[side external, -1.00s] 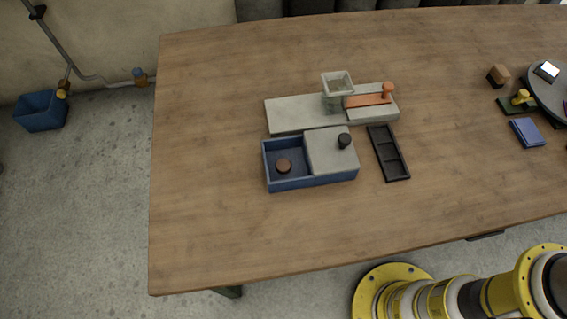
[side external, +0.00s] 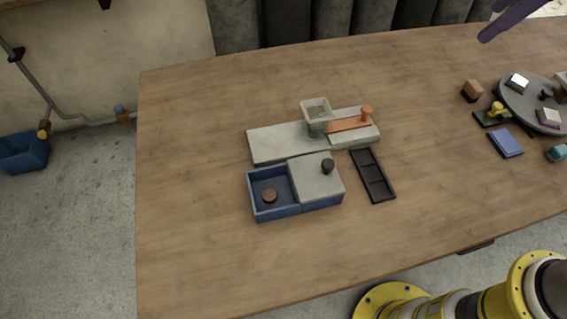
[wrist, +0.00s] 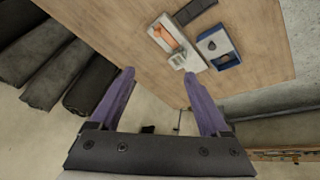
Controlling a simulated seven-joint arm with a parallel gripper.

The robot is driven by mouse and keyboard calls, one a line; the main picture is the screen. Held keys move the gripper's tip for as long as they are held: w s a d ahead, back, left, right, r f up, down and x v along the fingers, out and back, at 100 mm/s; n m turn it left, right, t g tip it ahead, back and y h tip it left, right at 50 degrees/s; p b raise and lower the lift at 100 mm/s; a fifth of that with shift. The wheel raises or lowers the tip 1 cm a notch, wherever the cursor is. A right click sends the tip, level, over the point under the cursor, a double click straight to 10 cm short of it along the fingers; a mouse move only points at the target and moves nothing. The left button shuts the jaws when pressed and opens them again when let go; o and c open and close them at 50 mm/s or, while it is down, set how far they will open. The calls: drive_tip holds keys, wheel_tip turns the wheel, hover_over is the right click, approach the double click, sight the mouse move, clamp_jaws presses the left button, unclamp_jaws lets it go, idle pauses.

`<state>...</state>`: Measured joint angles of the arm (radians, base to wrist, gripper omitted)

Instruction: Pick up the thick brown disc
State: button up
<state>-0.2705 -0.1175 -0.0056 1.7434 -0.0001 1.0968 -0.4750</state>
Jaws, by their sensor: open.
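The thick brown disc (side external: 269,195) lies in the open left compartment of a blue box (side external: 278,212). A grey lid (side external: 315,178) with a black knob (side external: 327,166) covers the box's right part. In the wrist view the blue box (wrist: 229,62) is small and far off, and I cannot make out the disc clearly. My gripper (wrist: 158,73) has two purple fingers spread apart with nothing between them. In the side view only a purple finger (side external: 507,18) shows at the top right edge, far from the disc.
Behind the box stands a grey block (side external: 275,143) with a hopper (side external: 316,113) and an orange slide (side external: 349,124). A black tray (side external: 373,176) lies right of the box. A round grey platter (side external: 520,98) with small items is at far right. The table's left side is clear.

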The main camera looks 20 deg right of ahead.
drive_tip(key=w+a+f+n+g, duration=0.1)
drive_tip(key=w+a+f+n, duration=0.25)
drive_tip(key=w+a, duration=0.55)
drive_tip(key=n+g+h, duration=0.1)
drive_tip(key=n+g, duration=0.3)
drive_tip(key=n, duration=0.1)
hover_over(269, 194)
wheel_tip(269, 194, down, 24)
wheel_tip(269, 194, down, 7)
drive_tip(key=shift+r, duration=0.2)
drive_tip(key=shift+f, duration=3.2)
clamp_jaws()
